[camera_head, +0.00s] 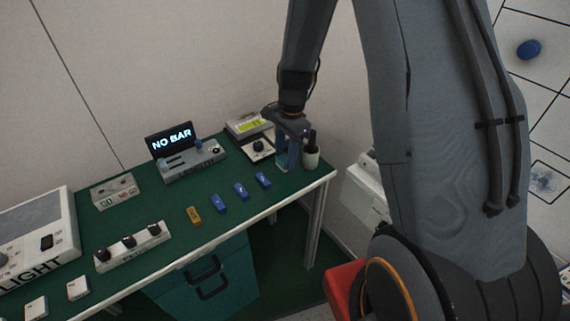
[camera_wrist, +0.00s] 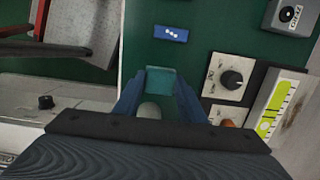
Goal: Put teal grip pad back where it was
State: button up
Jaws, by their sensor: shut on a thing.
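The teal grip pad (camera_wrist: 160,80) shows between the blue fingertips of my gripper (camera_wrist: 159,76) in the wrist view. My gripper is shut on it. In the head view my gripper (camera_head: 287,158) is low over the right end of the green table (camera_head: 250,205), and the pad (camera_head: 282,164) shows as a small teal patch at the fingertips. I cannot tell whether the pad touches the table. A light cup (camera_head: 311,158) with dark items in it stands just right of my gripper.
A dial panel (camera_wrist: 228,77) and a device with a yellow-green display (camera_wrist: 272,118) lie close on the right in the wrist view. A "NO BAR" display (camera_head: 170,140) stands behind.

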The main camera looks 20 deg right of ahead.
jog(key=shift+f+p, duration=0.35)
jog(key=shift+f, duration=1.6)
jog(key=o, duration=1)
jog(key=shift+f, duration=0.15)
